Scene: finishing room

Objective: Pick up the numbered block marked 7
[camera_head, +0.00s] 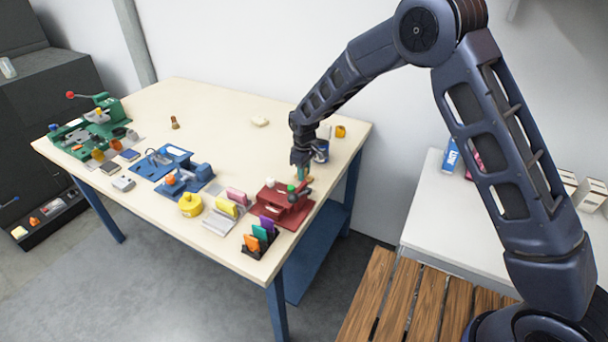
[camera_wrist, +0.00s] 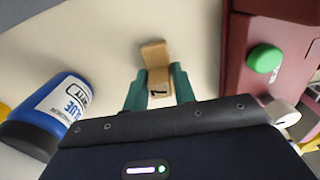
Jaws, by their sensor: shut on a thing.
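The wooden block marked 7 (camera_wrist: 160,97) shows in the wrist view between the two green fingers of my gripper (camera_wrist: 159,88). In the head view my gripper (camera_head: 302,172) is low over the right part of the table, and the block is too small to make out clearly there.
A blue bottle (camera_wrist: 62,110) stands left of my gripper in the wrist view. A dark red fixture (camera_head: 281,204) with a green knob (camera_wrist: 264,59) is close on the other side. The cream table (camera_head: 225,115) is mostly clear at the back; several tools fill its front and left.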

